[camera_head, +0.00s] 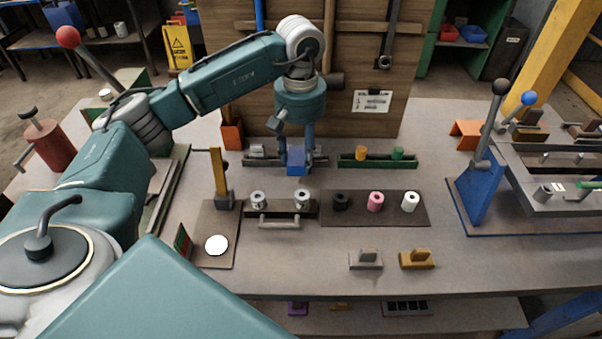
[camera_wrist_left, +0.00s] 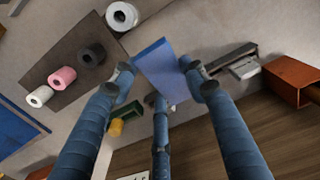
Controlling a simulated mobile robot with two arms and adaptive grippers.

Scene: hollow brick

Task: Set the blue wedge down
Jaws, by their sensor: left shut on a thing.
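The blue wedge (camera_head: 297,170) is a smooth blue block. My left gripper (camera_head: 296,157) points down, with its fingers on both sides of the wedge, shut on it. In the left wrist view the wedge (camera_wrist_left: 163,72) shows as a long blue face between the fingertips (camera_wrist_left: 158,69). In the head view it is in front of the middle of a dark rail (camera_head: 257,160) with grey pieces. I cannot tell whether its underside touches the table. My right gripper is not in view.
A green tray (camera_head: 377,162) with yellow and green cylinders is right of the wedge. A rack with two metal cylinders (camera_head: 280,208) and a dark board (camera_head: 387,219) with black, pink and white rolls stand in front. An orange bracket (camera_head: 232,134) is at left.

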